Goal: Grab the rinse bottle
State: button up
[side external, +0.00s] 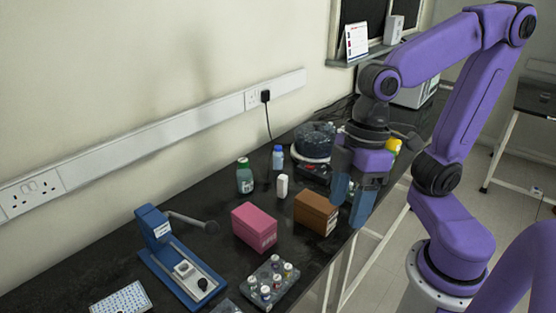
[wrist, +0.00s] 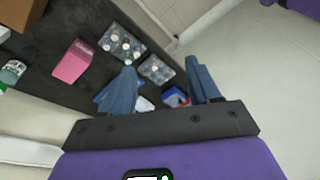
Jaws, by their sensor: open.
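Several small bottles stand upright on the dark bench, and I cannot tell which is the rinse bottle. A dark green bottle (side external: 245,178) with a green cap is nearest the wall; it appears to be the greenish one at the left edge of the wrist view (wrist: 11,73). A blue-capped bottle (side external: 278,158) stands behind it to the right, and a small white bottle (side external: 282,186) in front of that. My gripper (side external: 351,197) is open and empty, with blue fingers, right of the brown box near the bench's front edge. The wrist view shows its fingers apart (wrist: 163,85).
A vial rack (side external: 270,281) and a blue lever device (side external: 182,262) are nearer the camera. A round dark machine (side external: 315,142) stands behind.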

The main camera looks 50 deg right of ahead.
jog(key=w+a+r+m+t+y, duration=0.1)
jog(key=w+a+m+t+y, duration=0.15)
jog(key=w+a, duration=0.45)
jog(key=w+a+r+m+t+y, duration=0.2)
jog(key=w+a+m, duration=0.15)
jog(key=w, duration=0.75)
jog(key=w+d+r+m+t+h, duration=0.1)
jog(key=w+d+m+t, duration=0.15)
jog(key=w, duration=0.55)
jog(key=w+d+m+t+h, duration=0.1)
jog(key=w+d+m+t, duration=0.2)
jog(key=w, duration=0.6)
jog(key=m+g+h, duration=0.3)
jog(key=m+h, duration=0.9)
jog(key=h, duration=0.5)
send_over(277, 149)
jog(key=s+a, duration=0.7)
jog(key=a, duration=0.5)
notch_tip(277, 149, down, 22)
jog(key=x, duration=1.1)
jog(key=shift+w+d+f, duration=0.1)
jog(key=shift+w+f, duration=0.2)
jog(key=shift+w, duration=0.05)
jog(key=x, duration=0.3)
jog(key=shift+s+d+f+y, duration=0.1)
jog(key=shift+d+f+y, duration=0.15)
jog(key=shift+d, duration=0.2)
jog(key=shift+w+d+f, duration=0.25)
jog(key=shift+w+d, duration=0.1)
jog(key=shift+d, duration=0.2)
